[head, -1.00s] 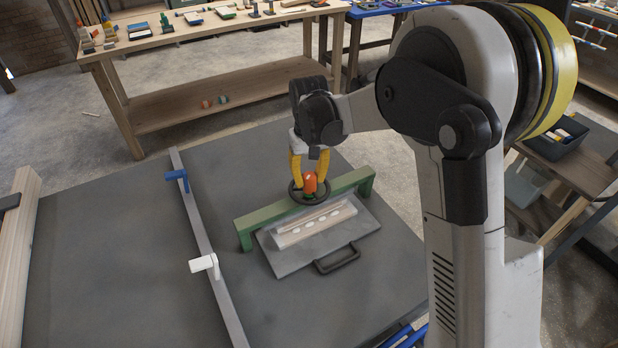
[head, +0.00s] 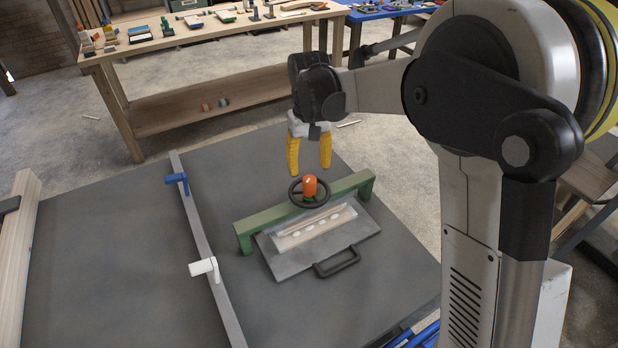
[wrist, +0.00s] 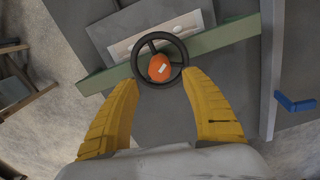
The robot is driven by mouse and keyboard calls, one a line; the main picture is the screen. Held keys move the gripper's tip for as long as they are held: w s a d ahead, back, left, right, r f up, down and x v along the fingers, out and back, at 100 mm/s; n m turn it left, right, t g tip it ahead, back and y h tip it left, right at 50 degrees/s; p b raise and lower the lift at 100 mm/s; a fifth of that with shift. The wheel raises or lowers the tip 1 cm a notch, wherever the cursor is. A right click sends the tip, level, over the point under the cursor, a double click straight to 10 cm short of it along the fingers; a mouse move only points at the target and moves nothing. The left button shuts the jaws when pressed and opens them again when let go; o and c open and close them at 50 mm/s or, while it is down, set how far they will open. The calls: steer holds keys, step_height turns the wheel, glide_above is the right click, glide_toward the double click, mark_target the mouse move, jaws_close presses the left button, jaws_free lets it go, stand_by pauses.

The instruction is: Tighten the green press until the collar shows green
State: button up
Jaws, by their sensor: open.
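The green press (head: 262,219) is a low green bridge frame standing on the dark grey table. Its black handwheel (head: 296,197) has an orange-red knob (head: 310,185) at the middle, with a small green part showing just below the knob. In the wrist view the handwheel (wrist: 143,47) and orange knob (wrist: 160,68) lie just beyond the fingertips; the green beam (wrist: 220,37) crosses behind. My gripper (head: 309,172) is open and empty, its yellow fingers above and behind the wheel, apart from it. Below the knob, the collar's full face is partly hidden by the wheel.
A grey plate (head: 293,263) with a black handle (head: 338,263) and a clear-covered strip lies under the press. A grey rail (head: 205,240) with a blue clamp (head: 177,181) and a white clamp (head: 204,267) runs to the left. Bare table lies left of the rail.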

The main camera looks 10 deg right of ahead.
mark_target(311, 178)
step_height(311, 178, up, 6)
stand_by(1.0)
steer(key=s+d+r+m+t, duration=0.1)
steer(key=s+d+r+t, duration=0.2)
steer(key=s, duration=0.4)
steer(key=s+d+r+t, duration=0.1)
steer(key=s+d+r, duration=0.1)
steer(key=s+d, duration=0.35)
steer(key=s+d+f+m+t+b, duration=0.1)
steer(key=s+d+f+t, duration=0.2)
steer(key=s, duration=0.8)
steer(key=shift+s+d+f+m, duration=0.25)
steer(key=shift+d+f+m, duration=0.1)
steer(key=shift+f, duration=0.3)
